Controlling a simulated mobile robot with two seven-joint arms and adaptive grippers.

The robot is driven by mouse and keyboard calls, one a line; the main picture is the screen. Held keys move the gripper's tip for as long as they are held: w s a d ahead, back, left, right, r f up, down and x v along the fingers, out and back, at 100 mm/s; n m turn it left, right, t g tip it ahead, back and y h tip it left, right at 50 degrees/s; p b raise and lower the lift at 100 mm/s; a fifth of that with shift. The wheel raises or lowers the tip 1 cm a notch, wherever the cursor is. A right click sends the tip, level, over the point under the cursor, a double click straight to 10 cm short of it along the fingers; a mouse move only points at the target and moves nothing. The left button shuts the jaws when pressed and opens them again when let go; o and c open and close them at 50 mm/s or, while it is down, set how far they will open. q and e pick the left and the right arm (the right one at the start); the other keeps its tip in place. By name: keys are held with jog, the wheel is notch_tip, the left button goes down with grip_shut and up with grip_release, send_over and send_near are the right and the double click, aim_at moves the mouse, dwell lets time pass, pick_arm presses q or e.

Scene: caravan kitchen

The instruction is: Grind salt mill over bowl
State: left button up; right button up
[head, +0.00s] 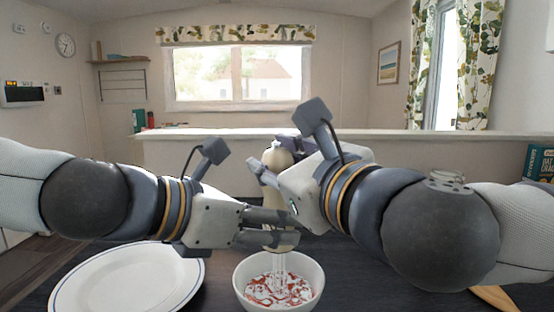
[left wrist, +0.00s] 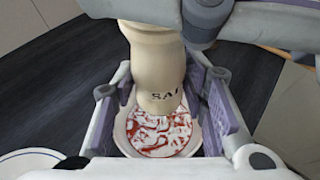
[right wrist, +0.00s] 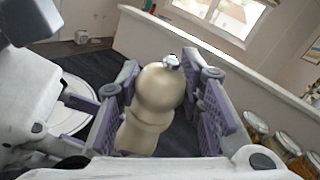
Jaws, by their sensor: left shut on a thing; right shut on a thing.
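The cream salt mill (head: 277,155) is upright over the bowl, between my two grippers. My left gripper (head: 288,229) is shut on its lower body; the left wrist view shows dark lettering on the mill (left wrist: 152,60). My right gripper (head: 268,168) is shut around its rounded top; the right wrist view shows the mill (right wrist: 160,92) with a small metal knob. The white bowl (head: 240,282) stands on the dark counter directly below, with red and white contents. Thin pale streaks run from the mill's underside down into the bowl. My grippers hide much of the mill's middle.
A white plate with a blue rim (head: 125,278) lies left of the bowl. The edge of a wooden item (head: 497,297) shows at lower right. A pale ledge (head: 400,135) runs behind the counter. Several jars (right wrist: 287,142) stand at right in the right wrist view.

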jog(key=shift+w+m+t+h, duration=0.1)
jog(key=shift+m+t+h, duration=0.35)
jog(key=shift+m+h, duration=0.75)
jog(key=shift+m+t+h, duration=0.45)
jog(key=shift+m+h, duration=0.25)
jog(key=shift+h, duration=0.9)
jog(key=shift+d+h, duration=0.1)
jog(key=shift+h, duration=0.3)
jog(key=o, duration=1.2)
jog(key=shift+s+d+f, duration=0.1)
jog(key=shift+s+d, duration=0.1)
jog(key=shift+s, duration=1.8)
jog(key=shift+s+d+r, duration=0.1)
jog(key=shift+s+d, duration=0.15)
jog(key=shift+s, duration=1.75)
jog(key=shift+s+d+f, duration=0.1)
jog(key=shift+s+d, duration=0.1)
jog(key=shift+s, duration=1.8)
